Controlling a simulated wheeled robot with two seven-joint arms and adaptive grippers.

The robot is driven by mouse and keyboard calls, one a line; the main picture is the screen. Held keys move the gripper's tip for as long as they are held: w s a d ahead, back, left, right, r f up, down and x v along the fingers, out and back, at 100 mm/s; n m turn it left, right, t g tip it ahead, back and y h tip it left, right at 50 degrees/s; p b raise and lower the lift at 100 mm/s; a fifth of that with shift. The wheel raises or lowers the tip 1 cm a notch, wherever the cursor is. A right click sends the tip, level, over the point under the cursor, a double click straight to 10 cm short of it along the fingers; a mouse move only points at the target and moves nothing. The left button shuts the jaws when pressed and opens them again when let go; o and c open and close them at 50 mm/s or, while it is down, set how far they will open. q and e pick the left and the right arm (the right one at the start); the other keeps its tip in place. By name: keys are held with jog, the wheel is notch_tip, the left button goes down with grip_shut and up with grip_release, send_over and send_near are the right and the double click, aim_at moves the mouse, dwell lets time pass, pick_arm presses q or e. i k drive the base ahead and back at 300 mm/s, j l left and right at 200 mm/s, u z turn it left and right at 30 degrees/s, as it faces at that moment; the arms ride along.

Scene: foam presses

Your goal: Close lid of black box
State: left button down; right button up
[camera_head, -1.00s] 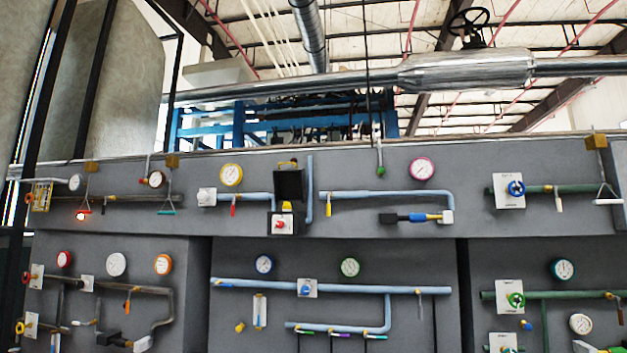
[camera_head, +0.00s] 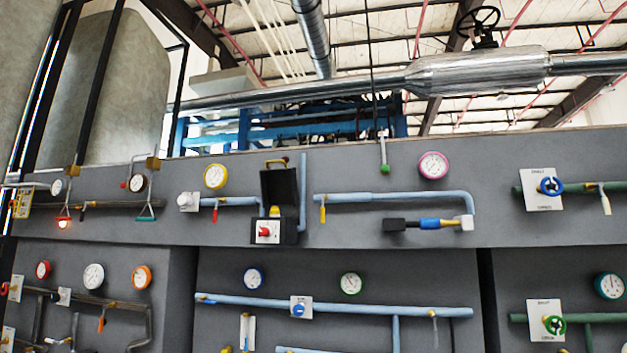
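A black box is mounted on the grey wall panel, a little left of the middle of the head view. Its black lid (camera_head: 279,187) stands open, raised above the box body (camera_head: 290,232). Inside or on the body is a white plate with a red button (camera_head: 266,231), and a small yellow part (camera_head: 275,211) sits between plate and lid. Neither of my grippers is in the head view.
The grey panel (camera_head: 360,260) carries light blue pipes (camera_head: 385,197), several round gauges and valves. A yellow gauge (camera_head: 216,176) is left of the box and a pink gauge (camera_head: 433,165) right of it. A lit red lamp (camera_head: 63,223) is at far left.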

aim_at(280, 185)
jog(key=i+l, duration=0.25)
jog(key=i, duration=0.2)
jog(key=i+l+z, duration=0.15)
jog(key=i+l, duration=0.35)
jog(key=i, duration=0.35)
jog(key=z, duration=0.05)
